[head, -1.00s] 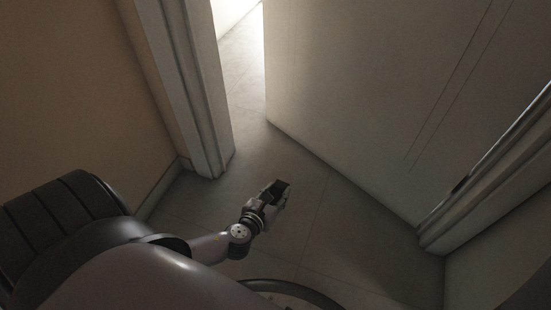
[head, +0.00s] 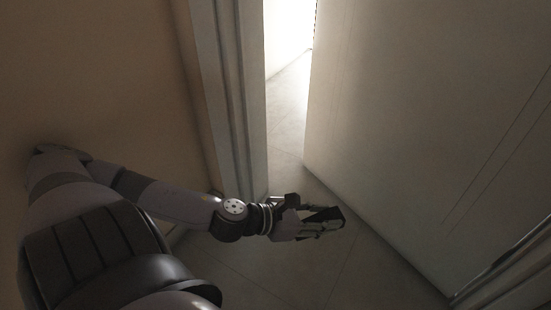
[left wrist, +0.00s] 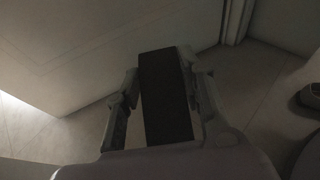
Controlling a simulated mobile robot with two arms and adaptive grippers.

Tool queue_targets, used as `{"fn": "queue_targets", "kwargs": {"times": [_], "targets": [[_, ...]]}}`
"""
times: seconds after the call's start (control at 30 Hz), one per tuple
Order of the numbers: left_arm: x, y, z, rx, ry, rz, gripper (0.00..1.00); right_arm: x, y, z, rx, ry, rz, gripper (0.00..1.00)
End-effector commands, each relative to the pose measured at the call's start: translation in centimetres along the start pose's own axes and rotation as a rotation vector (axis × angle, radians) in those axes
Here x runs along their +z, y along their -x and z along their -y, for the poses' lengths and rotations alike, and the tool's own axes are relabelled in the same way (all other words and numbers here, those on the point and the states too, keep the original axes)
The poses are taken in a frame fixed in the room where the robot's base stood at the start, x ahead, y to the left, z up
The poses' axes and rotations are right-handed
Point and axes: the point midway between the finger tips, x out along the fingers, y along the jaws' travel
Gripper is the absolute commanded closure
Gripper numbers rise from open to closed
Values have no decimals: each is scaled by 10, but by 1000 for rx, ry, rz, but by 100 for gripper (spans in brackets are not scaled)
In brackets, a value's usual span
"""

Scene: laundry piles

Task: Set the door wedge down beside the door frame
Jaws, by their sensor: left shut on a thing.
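The door wedge is a dark, nearly black block (left wrist: 165,98). In the left wrist view it lies between the two fingers of my left gripper (left wrist: 160,85), which is shut on it. In the head view my left gripper (head: 318,222) holds the dark wedge (head: 328,214) above the floor, in front of the gap between the door and the frame. The left door frame (head: 236,90) stands upright behind and left of the gripper. The wedge is apart from the frame. My right gripper is not in view.
The pale door (head: 420,110) stands partly open, with bright light in the gap. The tiled floor (head: 345,270) is clear below the gripper. A tan wall (head: 100,70) is on the left, close to my left arm. Another frame post (head: 500,275) is at the lower right.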

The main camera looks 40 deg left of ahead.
Motion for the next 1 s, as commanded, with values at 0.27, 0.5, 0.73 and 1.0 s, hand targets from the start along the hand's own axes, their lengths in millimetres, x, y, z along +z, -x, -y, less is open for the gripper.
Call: {"fn": "queue_targets", "kwargs": {"times": [0.27,0.5,0.73,1.0], "targets": [[69,25,18,-209,-97,1,93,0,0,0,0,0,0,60],[118,44,32,-363,-158,1,93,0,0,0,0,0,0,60],[139,52,47,-455,-185,-2,93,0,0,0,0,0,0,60],[148,54,61,-504,-206,3,93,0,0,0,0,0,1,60]]}}
